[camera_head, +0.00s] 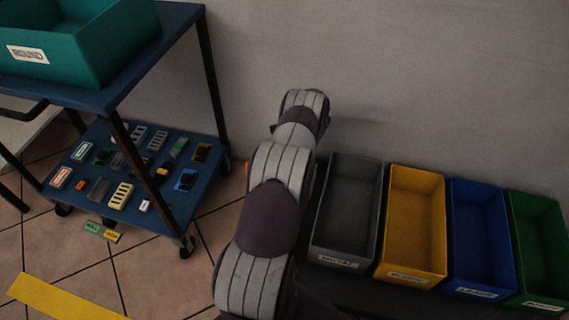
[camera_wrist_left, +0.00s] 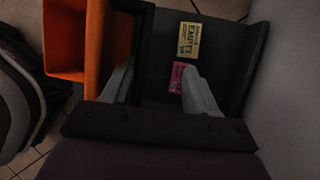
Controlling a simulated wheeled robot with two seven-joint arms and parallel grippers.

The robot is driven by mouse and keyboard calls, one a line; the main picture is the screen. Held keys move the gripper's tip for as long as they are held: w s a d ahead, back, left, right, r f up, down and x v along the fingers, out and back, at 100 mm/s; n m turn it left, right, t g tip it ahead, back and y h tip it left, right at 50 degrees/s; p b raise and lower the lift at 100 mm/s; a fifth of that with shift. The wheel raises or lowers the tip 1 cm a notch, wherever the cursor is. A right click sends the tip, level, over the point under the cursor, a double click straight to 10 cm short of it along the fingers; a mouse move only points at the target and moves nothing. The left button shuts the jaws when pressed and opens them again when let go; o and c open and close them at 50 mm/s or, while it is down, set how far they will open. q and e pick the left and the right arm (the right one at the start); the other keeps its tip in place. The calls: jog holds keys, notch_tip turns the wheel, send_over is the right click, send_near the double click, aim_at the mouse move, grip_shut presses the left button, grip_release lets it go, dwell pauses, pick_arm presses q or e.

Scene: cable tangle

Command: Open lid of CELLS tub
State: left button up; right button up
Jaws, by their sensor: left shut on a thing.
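No CELLS label can be read in either view. In the left wrist view, a dark panel (camera_wrist_left: 228,62), which looks like a lid, carries a yellow label (camera_wrist_left: 189,40) with unclear print and a small pink label (camera_wrist_left: 177,77). My left gripper (camera_wrist_left: 161,88) has its two pale fingers at this dark part, one beside the orange bin and one over the panel. It is shut on what appears to be the lid; the exact contact is too dark to see. In the head view my arm hides the gripper and tub. My right gripper is in neither view.
An orange bin (camera_wrist_left: 78,40) stands left of the panel. In the head view, grey (camera_head: 345,205), yellow (camera_head: 413,220), blue (camera_head: 483,235) and green (camera_head: 540,245) bins line the wall at right. A blue cart (camera_head: 125,85) with a teal bin (camera_head: 85,45) stands at left.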

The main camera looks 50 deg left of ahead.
pick_arm(q)
jog(key=p+v, duration=0.7)
jog(key=v, duration=0.5)
jog(key=shift+w, duration=0.15)
jog(key=shift+d, duration=0.1)
